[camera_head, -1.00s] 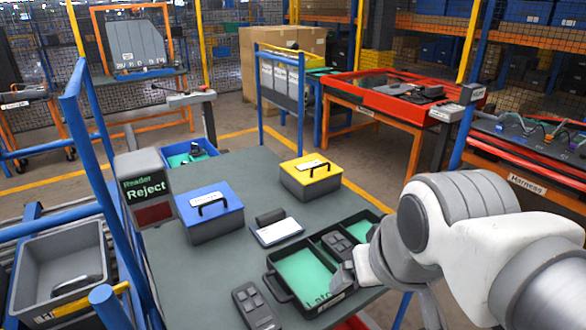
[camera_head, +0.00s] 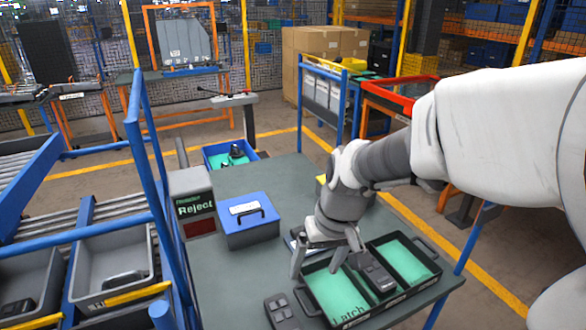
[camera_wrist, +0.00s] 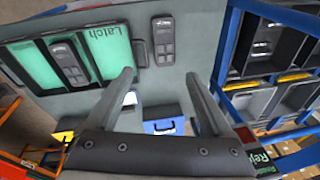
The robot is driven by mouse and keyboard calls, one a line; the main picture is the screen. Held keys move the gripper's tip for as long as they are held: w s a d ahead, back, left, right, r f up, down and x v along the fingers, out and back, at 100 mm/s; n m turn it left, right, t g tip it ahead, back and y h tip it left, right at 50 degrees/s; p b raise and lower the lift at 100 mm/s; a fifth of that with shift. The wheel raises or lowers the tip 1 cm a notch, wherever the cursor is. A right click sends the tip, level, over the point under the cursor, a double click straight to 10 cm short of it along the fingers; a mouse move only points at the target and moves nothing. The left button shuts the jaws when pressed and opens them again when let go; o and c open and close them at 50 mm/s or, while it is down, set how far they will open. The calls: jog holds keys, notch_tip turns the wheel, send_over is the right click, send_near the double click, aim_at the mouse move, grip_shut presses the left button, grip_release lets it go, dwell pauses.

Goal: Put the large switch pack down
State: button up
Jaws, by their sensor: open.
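A second dark switch pack (camera_head: 281,311) lies flat on the table left of the tray and shows in the wrist view (camera_wrist: 163,41). I cannot tell which pack is the large one. My gripper (camera_head: 328,262) is open and empty above the tray's left side. In the wrist view, its spread fingers (camera_wrist: 159,75) point toward the table pack, apart from it.
A blue lidded box (camera_head: 250,222) and the Reject reader (camera_head: 194,207) stand left of my arm. My arm mostly hides a yellow box and a card behind the tray. Blue rails (camera_head: 165,190) and grey bins (camera_head: 112,262) border the table's left side.

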jog(key=n+g+h+p, duration=0.1)
jog(key=n+h+p, duration=0.1)
jog(key=p, duration=0.2)
send_over(285, 318)
notch_tip(285, 318, down, 6)
jog(key=f, duration=0.1)
notch_tip(285, 318, down, 18)
jog(key=shift+r, duration=0.15)
jog(key=c, duration=1.3)
jog(key=shift+r, duration=0.1)
